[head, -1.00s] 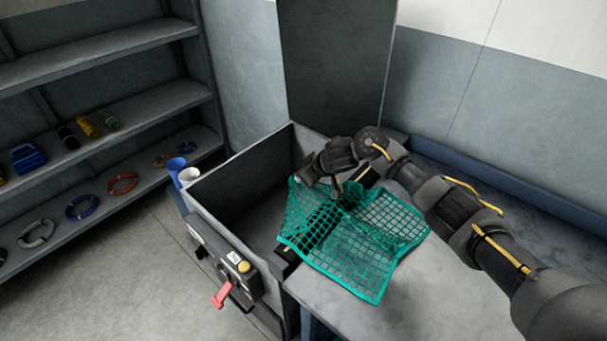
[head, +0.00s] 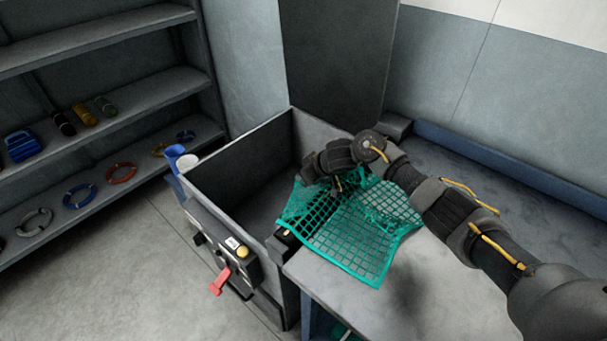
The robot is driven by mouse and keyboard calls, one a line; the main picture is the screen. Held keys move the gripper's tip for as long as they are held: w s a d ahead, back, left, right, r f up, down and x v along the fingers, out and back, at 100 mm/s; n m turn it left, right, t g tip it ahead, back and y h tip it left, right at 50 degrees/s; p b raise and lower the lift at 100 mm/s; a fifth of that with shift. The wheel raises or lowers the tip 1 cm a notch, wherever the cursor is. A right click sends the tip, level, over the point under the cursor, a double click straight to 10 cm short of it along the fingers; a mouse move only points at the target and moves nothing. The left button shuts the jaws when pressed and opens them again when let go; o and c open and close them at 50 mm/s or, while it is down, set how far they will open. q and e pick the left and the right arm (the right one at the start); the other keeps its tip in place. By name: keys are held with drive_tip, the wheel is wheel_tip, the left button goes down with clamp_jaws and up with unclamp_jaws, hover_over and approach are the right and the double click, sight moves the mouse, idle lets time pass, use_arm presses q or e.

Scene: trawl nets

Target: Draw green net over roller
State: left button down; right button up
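The green net (head: 352,245) lies spread over the near left part of the grey table, and its left part reaches across the table's edge over the open grey bin (head: 236,160). The net bunches up beneath my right gripper (head: 318,172), which comes in from the right and is low over the bin-side part of the net. Its fingertips are hidden by its own body and the net, so its grip does not show. A dark part with a yellow mark (head: 285,234) shows beside the net at the bin's edge; I cannot tell if it is the roller. My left gripper is out of view.
Blue and white cups (head: 187,162) are at the bin's left corner. Shelves (head: 110,110) with rings stand left.

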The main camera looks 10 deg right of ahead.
drive_tip(key=o, duration=1)
drive_tip(key=shift+f, duration=0.2)
drive_tip(key=o, duration=0.7)
drive_tip(key=shift+s, duration=0.1)
drive_tip(key=shift+c, duration=0.2)
wheel_tip(320, 180, up, 6)
drive_tip(key=s+d+g+h+p, duration=0.1)
drive_tip(key=g+h+p, duration=0.2)
drive_tip(key=p, duration=0.8)
drive_tip(key=shift+s+d, duration=0.2)
